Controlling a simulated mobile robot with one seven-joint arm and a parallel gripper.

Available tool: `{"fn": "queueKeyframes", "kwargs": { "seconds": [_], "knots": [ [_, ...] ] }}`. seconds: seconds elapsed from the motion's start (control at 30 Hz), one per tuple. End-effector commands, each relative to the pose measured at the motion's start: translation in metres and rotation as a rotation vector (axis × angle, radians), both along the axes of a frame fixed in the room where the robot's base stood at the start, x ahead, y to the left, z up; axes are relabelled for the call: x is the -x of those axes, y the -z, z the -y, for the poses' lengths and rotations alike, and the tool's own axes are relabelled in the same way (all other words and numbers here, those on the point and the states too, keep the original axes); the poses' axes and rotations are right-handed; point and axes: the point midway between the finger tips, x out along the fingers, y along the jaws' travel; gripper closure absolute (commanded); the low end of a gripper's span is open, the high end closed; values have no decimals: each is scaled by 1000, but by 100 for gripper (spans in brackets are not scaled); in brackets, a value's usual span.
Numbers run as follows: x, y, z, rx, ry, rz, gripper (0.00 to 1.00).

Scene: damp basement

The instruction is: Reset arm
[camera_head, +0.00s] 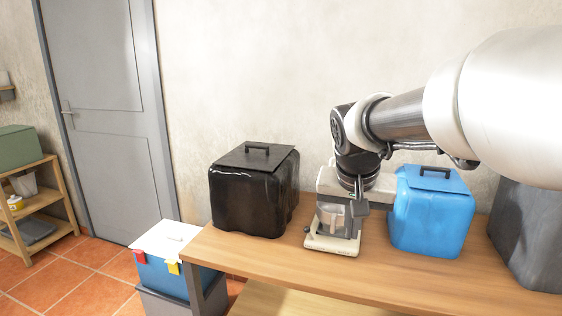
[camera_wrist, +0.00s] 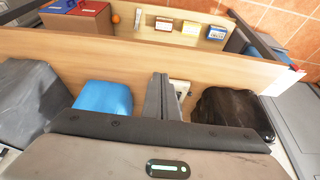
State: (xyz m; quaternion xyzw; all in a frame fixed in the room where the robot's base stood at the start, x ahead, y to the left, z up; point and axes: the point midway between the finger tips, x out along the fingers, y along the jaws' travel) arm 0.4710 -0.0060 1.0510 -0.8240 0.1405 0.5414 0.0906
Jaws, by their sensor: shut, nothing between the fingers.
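My arm reaches in from the right in the head view. My gripper (camera_head: 359,207) points down over the wooden table, in front of a white machine with a clear cup-like part (camera_head: 332,218). The gripper hides part of the machine, and I cannot tell whether they touch. In the wrist view my gripper (camera_wrist: 161,80) shows its fingers together with nothing between them. Only a small pale part of the machine shows beside them there.
A black lidded container (camera_head: 250,195) stands left of the machine on the table (camera_head: 270,262). A blue container (camera_head: 432,212) and a dark grey one (camera_head: 527,235) stand to the right. Several boxes and an orange ball (camera_wrist: 115,19) show beyond the table edge in the wrist view.

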Motion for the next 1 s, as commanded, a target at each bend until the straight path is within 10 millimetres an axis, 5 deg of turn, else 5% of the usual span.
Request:
{"fn": "queueKeyframes", "kwargs": {
  "seconds": [0.1,0.2,0.5,0.63,0.7,1.0],
  "knots": [
    [64,-10,4,-34,-90,20,100],
    [103,-8,3,-38,-159,34,100],
    [180,10,-3,-8,-295,74,100],
    [205,23,-5,16,-338,88,100],
    [201,-7,-6,12,-338,83,100],
    [201,-79,-6,11,-337,82,100]
  ]
}}
